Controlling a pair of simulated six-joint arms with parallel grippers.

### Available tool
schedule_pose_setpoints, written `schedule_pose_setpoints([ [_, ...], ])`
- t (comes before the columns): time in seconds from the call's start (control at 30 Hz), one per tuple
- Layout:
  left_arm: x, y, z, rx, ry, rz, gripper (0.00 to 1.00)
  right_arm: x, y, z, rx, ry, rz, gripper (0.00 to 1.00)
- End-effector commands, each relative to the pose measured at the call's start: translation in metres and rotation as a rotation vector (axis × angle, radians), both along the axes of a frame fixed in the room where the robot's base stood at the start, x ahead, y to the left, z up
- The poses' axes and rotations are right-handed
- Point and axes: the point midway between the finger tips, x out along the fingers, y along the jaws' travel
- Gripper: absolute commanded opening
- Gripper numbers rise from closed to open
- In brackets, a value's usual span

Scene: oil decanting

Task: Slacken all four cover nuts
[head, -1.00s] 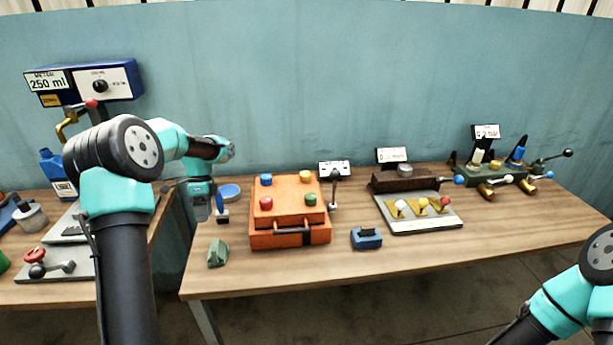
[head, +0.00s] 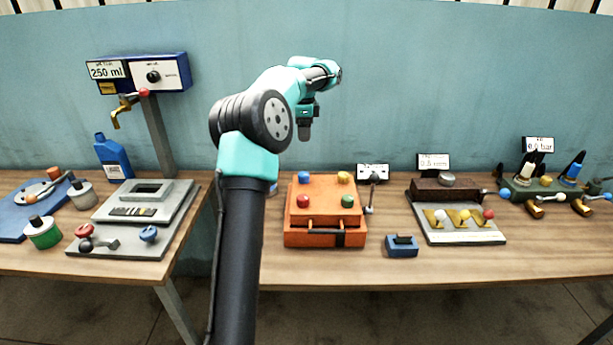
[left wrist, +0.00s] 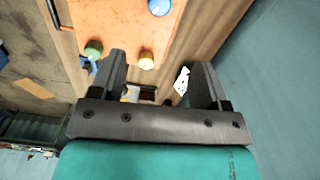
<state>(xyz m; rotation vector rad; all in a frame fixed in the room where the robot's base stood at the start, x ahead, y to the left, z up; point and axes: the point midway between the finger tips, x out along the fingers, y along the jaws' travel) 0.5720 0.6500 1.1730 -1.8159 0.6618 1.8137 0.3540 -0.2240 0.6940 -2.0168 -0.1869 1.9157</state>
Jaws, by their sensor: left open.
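The orange box (head: 326,239) stands on the bench with four coloured nuts on its cover: blue (head: 304,177), yellow (head: 343,177), red (head: 303,201) and green (head: 347,201). My left gripper (head: 304,134) hangs above and behind the box's back edge, pointing down, apart from every nut. In the left wrist view the left gripper (left wrist: 160,70) is open and empty. The yellow nut (left wrist: 146,60) shows between its fingers, the green nut (left wrist: 93,48) beside one finger, and the blue nut (left wrist: 159,7) at the top. The red nut is not in that view. My right gripper is out of view.
A small blue block (head: 402,247) sits right of the box, and a lever (head: 371,195) stands close behind its right side. A grey plate with yellow pieces (head: 461,238) lies farther right. The bench in front of the box is clear.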

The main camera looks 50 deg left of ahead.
Motion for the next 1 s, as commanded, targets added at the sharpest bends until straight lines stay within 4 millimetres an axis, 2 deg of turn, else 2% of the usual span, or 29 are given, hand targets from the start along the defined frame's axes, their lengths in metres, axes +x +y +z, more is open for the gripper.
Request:
schedule_pose_setpoints([
  [0.27,-0.001,0.000,-0.030,-0.002,0.004,-0.001,0.69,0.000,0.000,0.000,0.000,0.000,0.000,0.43],
  [1.0,0.000,0.000,-0.153,-0.001,0.003,-0.001,0.69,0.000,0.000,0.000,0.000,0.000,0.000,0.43],
])
